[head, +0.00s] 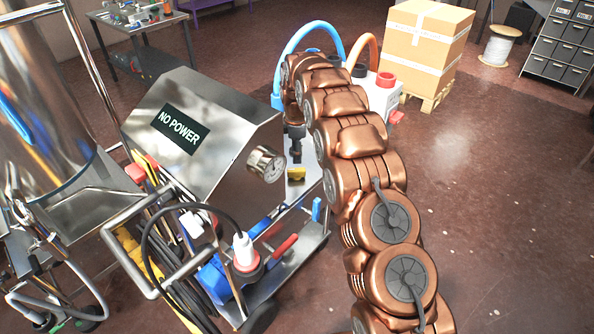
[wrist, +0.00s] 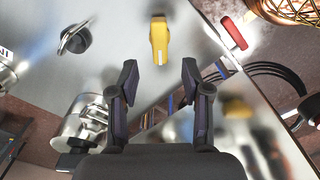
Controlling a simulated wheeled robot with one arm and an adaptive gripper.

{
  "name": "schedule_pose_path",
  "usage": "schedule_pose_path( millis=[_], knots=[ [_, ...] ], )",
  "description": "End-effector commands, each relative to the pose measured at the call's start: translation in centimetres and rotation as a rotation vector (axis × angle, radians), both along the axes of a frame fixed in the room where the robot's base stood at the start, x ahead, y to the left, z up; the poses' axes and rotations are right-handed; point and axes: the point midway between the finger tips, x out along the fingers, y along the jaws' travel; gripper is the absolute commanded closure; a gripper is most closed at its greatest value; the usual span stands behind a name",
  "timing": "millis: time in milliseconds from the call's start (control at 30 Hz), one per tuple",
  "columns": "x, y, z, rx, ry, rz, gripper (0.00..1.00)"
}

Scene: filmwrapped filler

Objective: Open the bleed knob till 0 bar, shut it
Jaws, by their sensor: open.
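My gripper (wrist: 157,78) is open and empty. Its two dark fingers point at a grey metal panel in the wrist view. A yellow handle (wrist: 159,40) is on the panel just beyond the gap between the fingertips, apart from them. A round dark knob (wrist: 74,38) with a silver bar across it is to the upper left. I cannot tell for sure which of the two is the bleed knob. In the head view, my gripper (head: 296,148) is beside the steel machine, above a yellow part (head: 297,174). The pressure gauge (head: 266,164) faces right; its reading is too small to tell.
A red handle (wrist: 233,33) is at the panel's right edge in the wrist view, with black cables (wrist: 275,75) beside it. A shiny metal cylinder (wrist: 80,122) stands close to the left finger.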

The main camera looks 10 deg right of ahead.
Motion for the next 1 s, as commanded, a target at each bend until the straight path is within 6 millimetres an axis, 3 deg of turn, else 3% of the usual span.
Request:
schedule_pose_path(
  millis=[267, 700, 1000],
  knots=[
    [0.2, 0.0, -1.5, 0.000, -0.002, 0.009, 0.52],
    [0.1, 0.0, -7.3, -0.001, 0.002, 0.008, 0.52],
    [0.2, 0.0, -8.0, 0.000, -0.003, 0.008, 0.52]
  ],
)
